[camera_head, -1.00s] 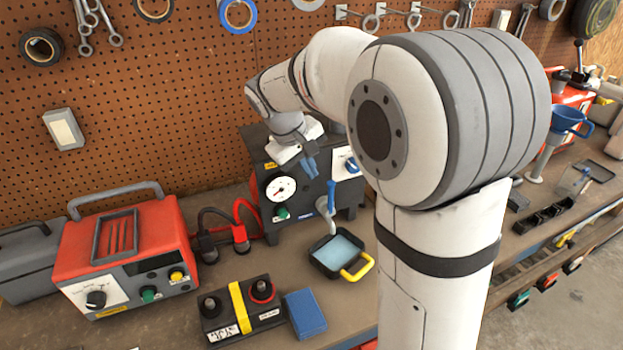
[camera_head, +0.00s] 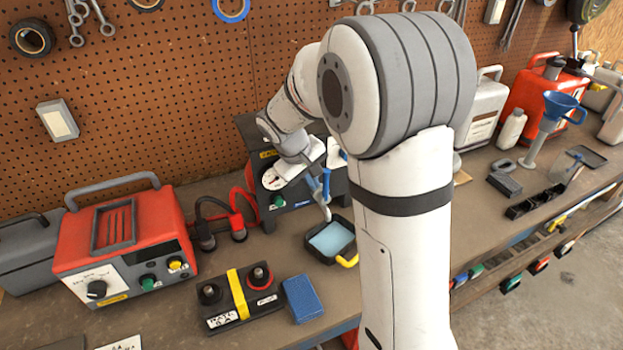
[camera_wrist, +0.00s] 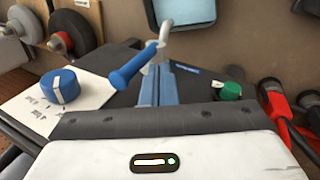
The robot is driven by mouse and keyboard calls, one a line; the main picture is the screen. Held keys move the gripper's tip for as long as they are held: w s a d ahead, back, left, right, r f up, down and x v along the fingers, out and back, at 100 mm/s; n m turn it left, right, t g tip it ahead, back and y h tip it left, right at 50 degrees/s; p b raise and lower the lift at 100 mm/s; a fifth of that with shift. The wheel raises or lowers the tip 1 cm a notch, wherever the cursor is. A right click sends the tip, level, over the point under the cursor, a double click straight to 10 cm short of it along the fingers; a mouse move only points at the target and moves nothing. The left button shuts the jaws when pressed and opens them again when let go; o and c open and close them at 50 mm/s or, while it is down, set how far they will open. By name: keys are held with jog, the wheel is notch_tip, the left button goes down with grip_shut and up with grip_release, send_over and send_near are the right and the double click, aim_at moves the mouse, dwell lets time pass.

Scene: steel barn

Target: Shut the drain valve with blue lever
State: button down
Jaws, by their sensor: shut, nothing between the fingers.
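My gripper (camera_head: 313,187) is just left of the lever in the head view, fingers pointing down. In the wrist view my gripper (camera_wrist: 158,72) is shut and empty, with the lever close beside it on the left. I cannot tell whether they touch.
A black tray with blue liquid (camera_head: 331,239) sits below the spout. The unit also carries a blue knob (camera_wrist: 60,86) and a green knob (camera_wrist: 228,90). Red and black cables (camera_head: 236,228) run to its left. A battery (camera_head: 240,300) and blue box (camera_head: 302,298) stand in front.

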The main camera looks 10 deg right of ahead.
jog(key=shift+d+r+y+p, duration=0.2)
jog(key=shift+d+y+p, duration=0.2)
jog(key=shift+d, duration=0.4)
jog(key=shift+d, duration=0.2)
jog(key=shift+w+d+r+y+p, duration=0.1)
jog(key=shift+d+y+p, duration=0.1)
jog(key=shift+y+p, duration=0.2)
jog(key=shift+w+d+b, duration=0.2)
jog(key=shift+d+b, duration=0.15)
jog(key=shift+d, duration=0.5)
jog(key=shift+w+d+b, duration=0.15)
jog(key=shift+d+b, duration=0.15)
jog(key=shift+d, duration=0.55)
